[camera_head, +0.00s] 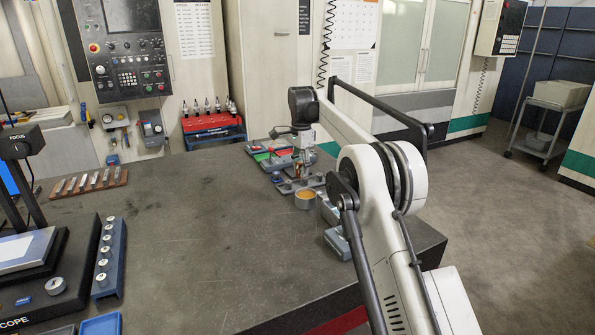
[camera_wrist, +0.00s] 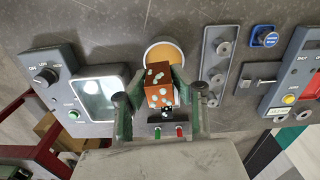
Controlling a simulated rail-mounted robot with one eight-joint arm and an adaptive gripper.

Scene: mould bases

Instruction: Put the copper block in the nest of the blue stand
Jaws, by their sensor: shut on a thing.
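My gripper (camera_wrist: 160,93) is shut on the copper block (camera_wrist: 158,83), an orange-brown cube with pale spots, seen between the two greenish fingers in the wrist view. In the head view my gripper (camera_head: 299,168) is small, over the far right part of the bench, and the block is hard to make out there. A round dish with an amber top (camera_wrist: 165,50) shows just beyond the block; it also shows in the head view (camera_head: 305,198), just in front of the gripper. I cannot tell for certain which fixture is the blue stand, and its nest is not clearly visible.
In the head view, the bench (camera_head: 200,225) is clear in the middle; a blue rack (camera_head: 109,258) stands left.

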